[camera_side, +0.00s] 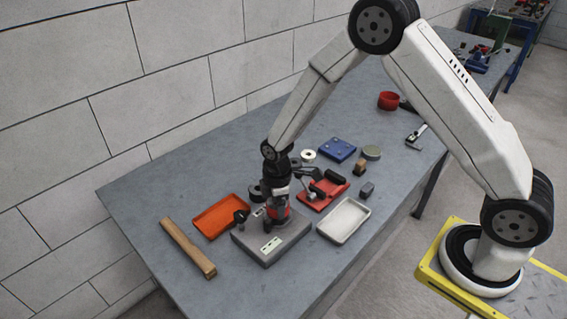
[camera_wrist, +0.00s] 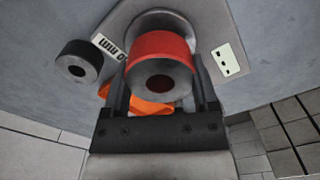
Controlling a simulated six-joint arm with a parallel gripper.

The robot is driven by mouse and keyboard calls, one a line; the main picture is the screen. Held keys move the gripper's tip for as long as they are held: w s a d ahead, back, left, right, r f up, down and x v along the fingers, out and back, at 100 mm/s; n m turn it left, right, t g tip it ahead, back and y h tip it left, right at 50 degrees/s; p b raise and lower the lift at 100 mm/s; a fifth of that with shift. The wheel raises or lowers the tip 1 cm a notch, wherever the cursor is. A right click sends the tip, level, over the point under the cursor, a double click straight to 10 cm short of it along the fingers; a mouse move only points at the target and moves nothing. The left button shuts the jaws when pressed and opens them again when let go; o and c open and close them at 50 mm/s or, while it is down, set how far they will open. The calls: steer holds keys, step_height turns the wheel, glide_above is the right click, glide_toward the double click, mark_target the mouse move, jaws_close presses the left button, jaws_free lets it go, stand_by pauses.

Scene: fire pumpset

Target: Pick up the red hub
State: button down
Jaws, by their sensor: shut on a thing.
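The red hub (camera_side: 279,212) is a short red cylinder over the grey base block (camera_side: 268,253). In the wrist view the hub (camera_wrist: 160,48) shows its red side and a grey end face with a dark round hole. My gripper (camera_side: 277,222) points down at the block, with one finger on each side of the hub. In the wrist view my gripper (camera_wrist: 162,92) is shut on the hub. The fingers partly hide the hub in the side view. I cannot tell whether its underside touches the block.
A black knob (camera_side: 241,216) stands close by on the block's left side. An orange tray (camera_side: 203,222) and a wooden bar (camera_side: 188,248) lie left. A white tray (camera_side: 343,233) and a red fixture (camera_side: 322,198) lie right. A blue block (camera_side: 337,149) and red ring (camera_side: 388,100) are farther back.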

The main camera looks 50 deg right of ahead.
steer(key=s+d+r, duration=0.1)
steer(key=s+r, duration=1)
steer(key=s, duration=0.3)
steer(key=shift+d+r, duration=0.15)
steer(key=shift+r, duration=0.1)
steer(key=shift+w, duration=0.1)
stand_by(0.5)
